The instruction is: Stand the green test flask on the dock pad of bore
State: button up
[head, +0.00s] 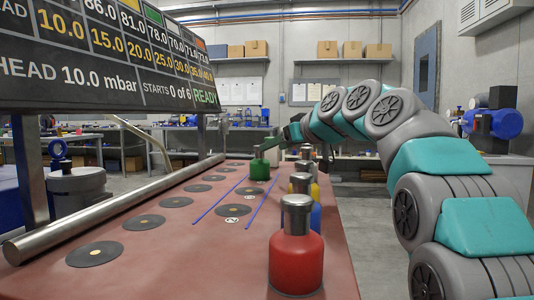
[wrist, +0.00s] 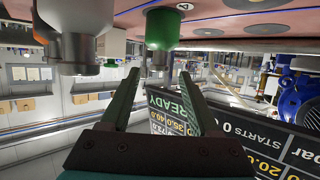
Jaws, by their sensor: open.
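The green flask (head: 259,171) stands upright at the far part of the red-brown bench top, near the far end of two blue lines. My gripper (head: 268,145) is at the flask's top, reaching in from the right. In the wrist view, which is upside down, the green flask (wrist: 162,28) has its grey neck in line with the gap between my open fingers (wrist: 160,74). I cannot tell whether the neck is between the fingertips or just beyond them. Round dark dock pads with gold centres, such as this pad (head: 235,210), lie on the bench.
A red flask (head: 296,262) stands at the near right, with blue (head: 316,217) and yellow (head: 315,190) flasks behind it. A metal rail (head: 120,208) runs along the left edge under the scoreboard (head: 110,60). Several left pads, such as this one (head: 94,254), are bare.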

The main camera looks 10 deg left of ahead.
jog(key=shift+v, duration=1.85)
